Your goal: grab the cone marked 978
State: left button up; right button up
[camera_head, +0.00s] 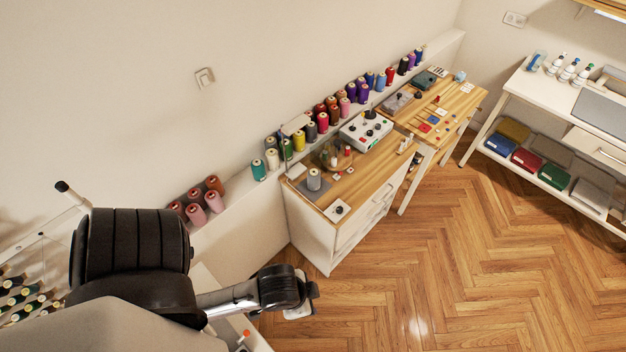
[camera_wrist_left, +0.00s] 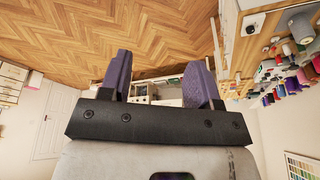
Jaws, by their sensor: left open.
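Many coloured thread cones stand on the white wall ledge in the head view, among them a teal cone (camera_head: 259,170), a cream cone (camera_head: 272,159) and a yellow cone (camera_head: 298,140). Pink and brown cones (camera_head: 196,214) stand farther left. No number is legible, so I cannot tell which cone is 978. My left gripper (camera_head: 303,303) is low over the floor in front of the cabinet, away from the cones. In the left wrist view its purple fingers (camera_wrist_left: 160,82) are apart with nothing between them. My right gripper is in neither view.
White shelving (camera_head: 545,95) is at right. The wooden floor (camera_head: 470,250) between is clear.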

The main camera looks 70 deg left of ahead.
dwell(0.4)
pick_arm(q)
jog(key=o, duration=0.6)
